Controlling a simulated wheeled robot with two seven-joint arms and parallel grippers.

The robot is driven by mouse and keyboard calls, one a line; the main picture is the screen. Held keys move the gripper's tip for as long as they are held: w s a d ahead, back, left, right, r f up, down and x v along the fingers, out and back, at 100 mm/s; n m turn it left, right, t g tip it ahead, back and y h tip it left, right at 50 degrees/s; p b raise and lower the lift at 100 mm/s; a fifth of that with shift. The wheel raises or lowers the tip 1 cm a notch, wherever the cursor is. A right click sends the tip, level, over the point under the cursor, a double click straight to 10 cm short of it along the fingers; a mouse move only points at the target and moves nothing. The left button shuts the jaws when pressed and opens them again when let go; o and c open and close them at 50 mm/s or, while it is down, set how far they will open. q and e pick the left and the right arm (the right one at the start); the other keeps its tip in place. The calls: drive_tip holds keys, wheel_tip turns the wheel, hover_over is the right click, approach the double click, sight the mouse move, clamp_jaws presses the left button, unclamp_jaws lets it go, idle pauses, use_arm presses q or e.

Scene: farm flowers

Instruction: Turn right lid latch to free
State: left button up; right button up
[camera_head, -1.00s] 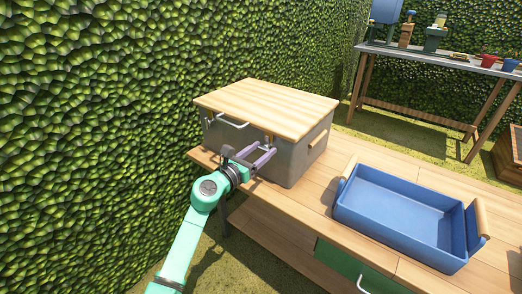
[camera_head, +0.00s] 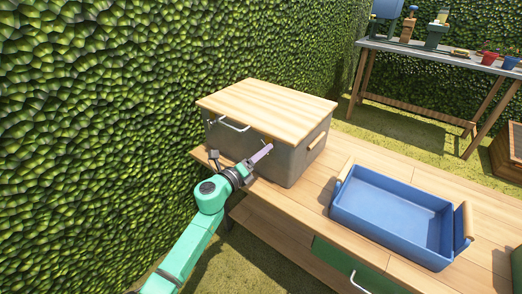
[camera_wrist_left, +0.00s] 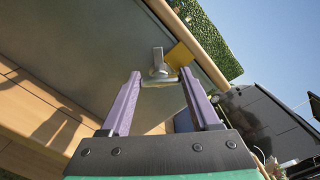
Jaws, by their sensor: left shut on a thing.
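A grey box (camera_head: 298,163) with a pale wooden lid (camera_head: 267,105) stands on the wooden bench. The right lid latch (camera_wrist_left: 160,70), a small grey metal piece beside a brass-coloured plate (camera_wrist_left: 180,55), is on the box front under the lid edge. My left gripper (camera_head: 266,150) reaches the right part of the box front. In the head view the latch is mostly hidden by the fingers. The lid lies closed on the box. My right gripper is not in view.
A blue tray (camera_head: 385,225) with wooden handles stands on the bench (camera_head: 310,200) to the right. A leafy hedge (camera_head: 90,120) rises close on the left. Bare bench top lies between box and tray.

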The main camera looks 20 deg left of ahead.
use_arm(q)
drive_tip(key=shift+f+n+p, duration=0.2)
drive_tip(key=shift+n+p, duration=1.3)
drive_tip(key=shift+n, duration=2.3)
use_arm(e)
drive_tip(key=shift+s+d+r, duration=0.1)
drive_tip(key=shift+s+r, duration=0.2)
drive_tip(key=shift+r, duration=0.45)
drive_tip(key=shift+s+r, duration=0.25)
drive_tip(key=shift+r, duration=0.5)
use_arm(q)
drive_tip(key=o, duration=1.4)
drive_tip(key=shift+a, duration=0.1)
drive_tip(key=shift+c, duration=0.2)
